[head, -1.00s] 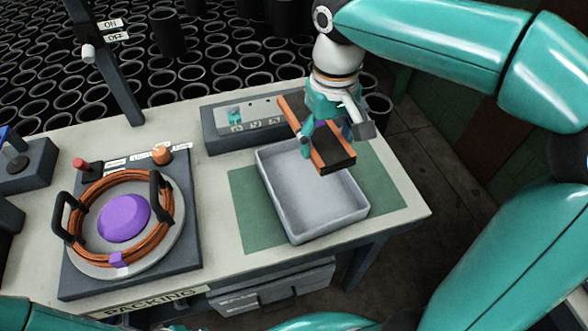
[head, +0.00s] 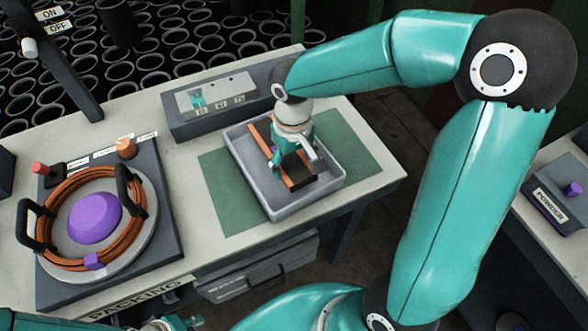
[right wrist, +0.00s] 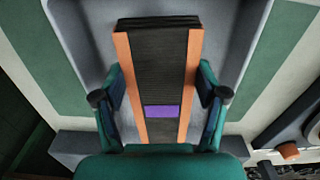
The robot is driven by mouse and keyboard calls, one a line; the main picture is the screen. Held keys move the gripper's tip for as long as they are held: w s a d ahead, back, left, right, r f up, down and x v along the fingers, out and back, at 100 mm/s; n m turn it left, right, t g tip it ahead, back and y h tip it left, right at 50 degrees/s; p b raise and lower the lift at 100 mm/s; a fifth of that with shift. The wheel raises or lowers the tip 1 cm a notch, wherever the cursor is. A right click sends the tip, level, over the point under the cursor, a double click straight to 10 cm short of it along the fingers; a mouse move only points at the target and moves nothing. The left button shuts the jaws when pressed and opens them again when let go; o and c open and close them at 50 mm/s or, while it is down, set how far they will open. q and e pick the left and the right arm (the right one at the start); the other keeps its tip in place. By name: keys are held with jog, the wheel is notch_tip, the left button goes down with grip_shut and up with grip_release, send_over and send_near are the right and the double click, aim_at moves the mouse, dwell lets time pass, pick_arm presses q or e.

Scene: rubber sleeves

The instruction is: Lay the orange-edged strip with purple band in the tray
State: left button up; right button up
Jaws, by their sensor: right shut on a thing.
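The orange-edged strip (right wrist: 192,75) has a dark ribbed middle and a purple band (right wrist: 162,112) near its gripper end in the right wrist view. My right gripper (head: 291,160) is shut on it, one finger at each orange edge. In the head view the strip (head: 258,137) is within the outline of the grey tray (head: 312,204), running lengthwise with it. I cannot tell whether it touches the tray floor. The tray (right wrist: 250,50) also shows around the strip in the right wrist view. A bit of my left gripper (head: 180,323) shows at the bottom edge, mostly cut off.
The tray stands on a green mat (head: 225,205) on the packing table. A grey panel box (head: 215,100) is just behind the tray. At left is a round fixture with a coiled orange ring (head: 52,200) and a purple dome (head: 94,217). The mat right of the tray is clear.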

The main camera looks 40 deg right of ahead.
jog(key=shift+f, duration=1.8)
jog(key=shift+f, duration=0.1)
jog(key=o, duration=1.2)
jog(key=shift+c, duration=0.2)
jog(key=shift+r, duration=0.2)
notch_tip(320, 180, up, 12)
jog(key=shift+f+p, duration=0.1)
jog(key=shift+p, duration=0.3)
